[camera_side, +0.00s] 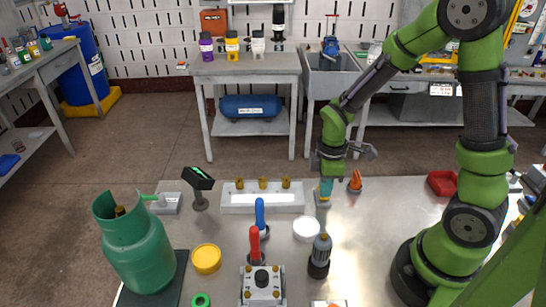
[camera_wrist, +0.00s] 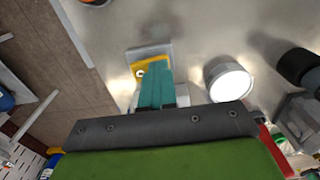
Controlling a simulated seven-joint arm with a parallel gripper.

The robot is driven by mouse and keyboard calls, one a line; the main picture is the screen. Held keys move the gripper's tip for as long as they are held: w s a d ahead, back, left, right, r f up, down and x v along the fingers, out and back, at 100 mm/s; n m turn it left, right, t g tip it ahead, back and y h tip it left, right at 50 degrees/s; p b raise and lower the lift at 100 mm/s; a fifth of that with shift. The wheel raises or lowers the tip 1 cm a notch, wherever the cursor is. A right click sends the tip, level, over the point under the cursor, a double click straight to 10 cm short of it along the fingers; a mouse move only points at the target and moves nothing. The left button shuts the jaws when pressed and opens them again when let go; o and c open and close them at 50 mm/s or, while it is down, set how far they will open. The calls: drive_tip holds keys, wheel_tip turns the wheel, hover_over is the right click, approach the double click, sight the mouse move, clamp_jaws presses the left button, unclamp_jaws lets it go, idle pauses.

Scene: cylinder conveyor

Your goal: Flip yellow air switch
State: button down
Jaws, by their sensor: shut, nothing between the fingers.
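The yellow air switch (camera_side: 322,203) is a small yellow piece on a grey base, standing on the table directly below my gripper (camera_side: 325,188). In the wrist view the yellow switch (camera_wrist: 147,57) shows at the tips of the fingers, with a round metal spot on it. My gripper's teal fingers (camera_wrist: 155,90) are shut together and empty, pointing down at the switch. They cover part of it, and I cannot tell whether they touch it.
A white round lid (camera_side: 306,229) lies just beside the switch. A white block with brass fittings (camera_side: 262,203) is to its left, and an orange piece (camera_side: 355,182) to its right. Red (camera_side: 254,243) and blue (camera_side: 260,212) handles and a green cylinder (camera_side: 138,255) stand further left.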

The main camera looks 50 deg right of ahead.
drive_tip(key=shift+f, duration=0.25)
drive_tip(key=shift+w+d+r, duration=0.2)
drive_tip(key=shift+w+d, duration=0.35)
drive_tip(key=shift+d, duration=0.2)
drive_tip(key=shift+r, duration=0.1)
wheel_tip(320, 180, up, 14)
drive_tip(key=shift+a, duration=0.15)
drive_tip(key=shift+w+r, duration=0.1)
drive_tip(key=shift+w, duration=0.2)
